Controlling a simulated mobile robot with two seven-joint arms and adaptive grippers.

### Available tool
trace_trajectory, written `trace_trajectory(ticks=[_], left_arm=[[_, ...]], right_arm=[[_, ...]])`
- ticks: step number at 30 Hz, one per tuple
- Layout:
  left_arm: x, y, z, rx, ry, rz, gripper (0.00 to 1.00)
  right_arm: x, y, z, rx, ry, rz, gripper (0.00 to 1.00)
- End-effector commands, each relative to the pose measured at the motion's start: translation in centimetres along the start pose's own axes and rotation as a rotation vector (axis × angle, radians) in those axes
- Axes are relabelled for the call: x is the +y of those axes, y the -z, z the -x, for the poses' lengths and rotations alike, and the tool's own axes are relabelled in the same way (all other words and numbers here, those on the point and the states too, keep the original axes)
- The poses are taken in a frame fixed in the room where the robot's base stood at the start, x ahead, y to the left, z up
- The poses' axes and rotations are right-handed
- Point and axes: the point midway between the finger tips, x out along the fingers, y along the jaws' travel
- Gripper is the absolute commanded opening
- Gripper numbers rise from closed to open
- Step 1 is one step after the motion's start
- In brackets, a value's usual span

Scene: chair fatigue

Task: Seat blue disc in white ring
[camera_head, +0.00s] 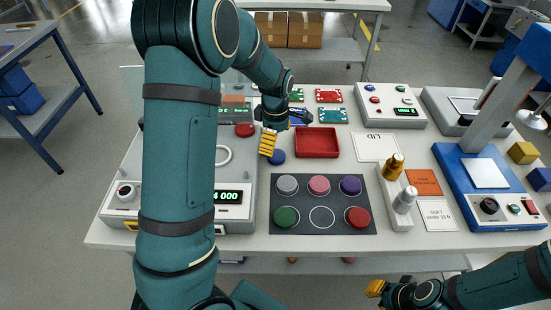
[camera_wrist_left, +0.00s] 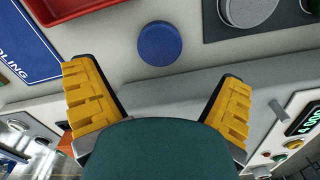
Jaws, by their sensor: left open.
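The blue disc (camera_head: 277,157) lies on the white table, just right of the grey machine and below the red tray. It also shows in the left wrist view (camera_wrist_left: 160,43), beyond and between my fingertips. My left gripper (camera_head: 268,143) is open and empty, its yellow fingers above and beside the disc. A white ring (camera_head: 223,155) on the machine's top is partly hidden by my left arm. A white circle outline (camera_head: 321,217) lies empty on the dark mat. My right gripper (camera_head: 375,288) is low at the front, off the table; its opening is unclear.
The dark mat (camera_head: 281,228) holds several coloured discs. A red tray (camera_head: 317,142) stands behind it. The grey machine (camera_head: 238,222) has a lit display. At right are a bottle holder (camera_head: 393,205) and a blue press (camera_head: 470,205). My left arm covers much of the left side.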

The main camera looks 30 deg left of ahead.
Motion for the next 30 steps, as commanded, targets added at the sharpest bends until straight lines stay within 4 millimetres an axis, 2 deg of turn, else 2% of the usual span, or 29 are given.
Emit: trace_trajectory(ticks=[8, 18, 25, 26, 30], left_arm=[[0.0, 0.0, -1.7, 0.0, 0.001, 0.0, 0.96], [0.1, -0.2, -6.0, 0.0, 0.001, 0.001, 0.96], [0.1, -0.3, -6.2, 0.0, -0.001, 0.0, 0.96], [0.1, -0.3, -6.2, 0.0, -0.001, 0.0, 0.93], [0.1, -0.3, -6.2, 0.0, -0.001, 0.0, 0.44]], right_arm=[[0.1, 0.1, -0.4, 0.003, 0.0, 0.001, 0.25], [0.6, 0.2, -1.7, 0.009, 0.0, 0.002, 0.25], [0.6, 0.2, -1.6, 0.01, 0.0, 0.002, 0.25], [0.6, 0.2, -1.6, 0.01, 0.0, 0.002, 0.25], [0.6, 0.2, -1.6, 0.01, 0.0, 0.002, 0.25]])
